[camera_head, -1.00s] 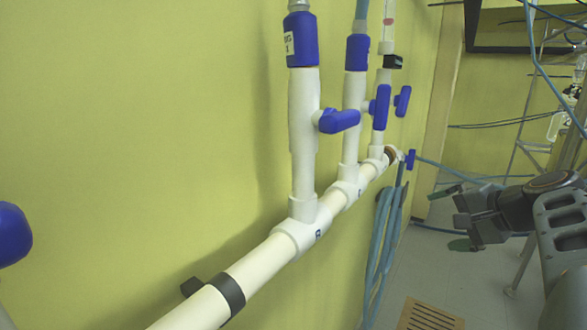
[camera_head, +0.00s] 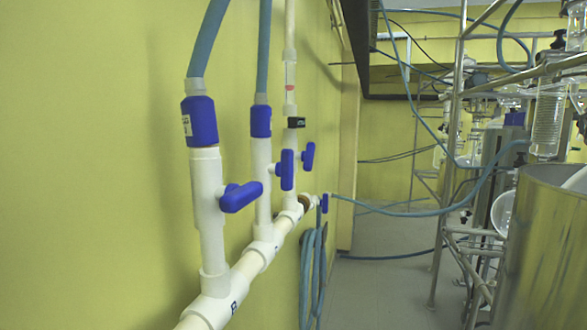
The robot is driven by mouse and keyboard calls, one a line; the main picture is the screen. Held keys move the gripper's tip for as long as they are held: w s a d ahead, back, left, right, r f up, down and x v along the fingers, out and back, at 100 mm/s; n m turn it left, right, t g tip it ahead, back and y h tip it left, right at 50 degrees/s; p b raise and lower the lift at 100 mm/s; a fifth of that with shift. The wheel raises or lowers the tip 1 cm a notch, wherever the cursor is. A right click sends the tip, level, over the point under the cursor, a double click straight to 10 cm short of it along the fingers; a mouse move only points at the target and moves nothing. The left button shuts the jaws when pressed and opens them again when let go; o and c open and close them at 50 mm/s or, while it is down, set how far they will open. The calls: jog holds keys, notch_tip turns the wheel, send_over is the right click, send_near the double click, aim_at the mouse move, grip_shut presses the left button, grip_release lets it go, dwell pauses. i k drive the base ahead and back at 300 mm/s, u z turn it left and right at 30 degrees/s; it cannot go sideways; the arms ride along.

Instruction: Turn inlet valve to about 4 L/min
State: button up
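White pipes with blue valve handles run along the yellow wall. The nearest handle (camera_head: 240,196) lies about horizontal, across its upright pipe (camera_head: 207,210). A second handle (camera_head: 287,170) and a third handle (camera_head: 308,156) behind it stand about upright. A small blue valve (camera_head: 325,203) sits at the far end of the lower pipe. A clear flow tube (camera_head: 290,82) with a red float stands on the third pipe; its scale is too small to read. I cannot tell which handle is the inlet valve. My gripper is out of view.
Blue hoses (camera_head: 312,275) hang below the pipe's far end. A metal frame (camera_head: 452,150) with glassware and a large shiny metal vessel (camera_head: 545,250) stand at the right. The grey floor (camera_head: 385,285) between wall and frame is clear.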

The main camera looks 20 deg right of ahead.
aim_at(307, 157)
jog(key=u, duration=0.4)
jog(key=k, duration=1)
jog(key=z, duration=0.65)
jog(key=i, duration=1.45)
jog(key=u, duration=0.6)
